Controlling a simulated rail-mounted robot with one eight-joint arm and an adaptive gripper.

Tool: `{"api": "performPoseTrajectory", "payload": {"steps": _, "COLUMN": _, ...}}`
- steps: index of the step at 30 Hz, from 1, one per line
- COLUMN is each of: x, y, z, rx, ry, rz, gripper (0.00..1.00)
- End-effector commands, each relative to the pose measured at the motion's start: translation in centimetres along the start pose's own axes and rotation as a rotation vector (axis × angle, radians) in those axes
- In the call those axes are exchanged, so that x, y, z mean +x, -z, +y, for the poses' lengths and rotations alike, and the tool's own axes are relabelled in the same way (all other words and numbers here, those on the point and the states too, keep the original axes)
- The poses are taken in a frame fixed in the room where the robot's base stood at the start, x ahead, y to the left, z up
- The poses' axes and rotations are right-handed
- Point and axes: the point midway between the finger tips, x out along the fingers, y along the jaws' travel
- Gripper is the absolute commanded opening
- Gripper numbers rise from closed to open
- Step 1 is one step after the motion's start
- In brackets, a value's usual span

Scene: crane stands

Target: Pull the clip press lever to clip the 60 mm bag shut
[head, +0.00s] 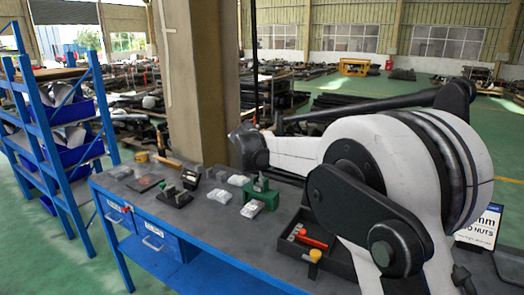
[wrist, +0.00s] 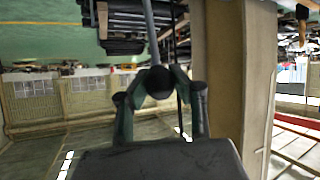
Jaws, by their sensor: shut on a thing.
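In the wrist view, which is upside down, my gripper (wrist: 158,84) is shut on a round black knob (wrist: 159,78). A thin grey rod (wrist: 150,30) runs from the knob to the picture's top edge; it looks like the press lever. In the head view, a green device (head: 262,192), likely the clip press, stands on the bench below the dark end of my arm. My fingers and the knob cannot be made out there. Small pale bags lie on the bench, one left of the green device (head: 220,195) and another behind it (head: 238,180); I cannot tell which is the 60 mm bag.
The grey bench (head: 150,201) has blue drawers. A black stand (head: 174,197) is left of the bags. A dark tray (head: 325,262) with red and orange items lies at front right. A thick pillar (head: 196,80) and a black pole (head: 254,60) rise behind. Blue shelving (head: 50,110) stands left.

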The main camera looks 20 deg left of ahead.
Motion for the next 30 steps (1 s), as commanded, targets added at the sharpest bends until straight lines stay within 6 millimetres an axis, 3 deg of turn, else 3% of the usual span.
{"api": "performPoseTrajectory", "payload": {"steps": 9, "x": 1.2, "y": 1.1, "z": 0.9, "rx": -0.001, "ry": -0.001, "rz": 0.003, "gripper": 0.0}}
{"api": "performPoseTrajectory", "payload": {"steps": 24, "x": 1.4, "y": 1.3, "z": 1.1, "rx": -0.002, "ry": -0.002, "rz": 0.004, "gripper": 0.0}}
{"api": "performPoseTrajectory", "payload": {"steps": 25, "x": 1.4, "y": 1.3, "z": 1.1, "rx": -0.002, "ry": -0.002, "rz": 0.004, "gripper": 0.22}}
{"api": "performPoseTrajectory", "payload": {"steps": 30, "x": 1.4, "y": 1.2, "z": 1.0, "rx": -0.001, "ry": -0.001, "rz": 0.003, "gripper": 0.43}}
